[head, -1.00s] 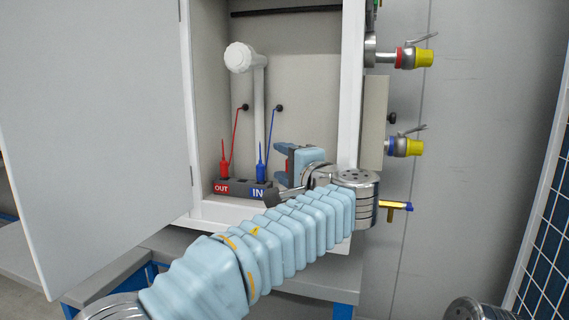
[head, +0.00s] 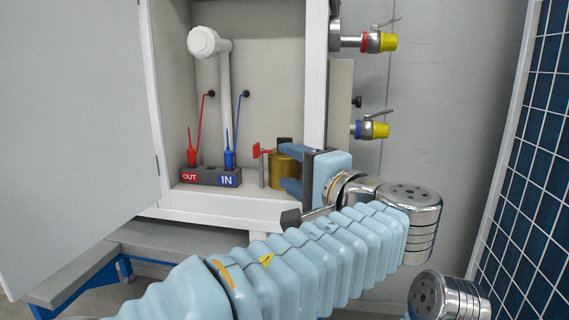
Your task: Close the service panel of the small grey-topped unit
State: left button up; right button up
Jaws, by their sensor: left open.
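The unit is a white cabinet (head: 317,80) standing on a grey-topped bench. Its service panel (head: 70,120), a large light-grey door hinged on the left side of the opening, stands wide open toward me. My left gripper (head: 282,170) is open at the lower right of the opening. Its light-blue fingers point left, in front of or beside a brass cylinder (head: 284,172) with a red handle; I cannot tell whether they touch it. The gripper is well apart from the panel. My right gripper is not seen.
Inside the cabinet are a grey block (head: 208,177) marked OUT and IN with red and blue probes, and a white pipe (head: 226,90). Yellow-ended valves (head: 381,41) stick out at the right side. The grey bench (head: 75,275) lies below.

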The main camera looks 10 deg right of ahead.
aim_at(79, 162)
jog(key=k+l, duration=0.7)
jog(key=k, duration=0.2)
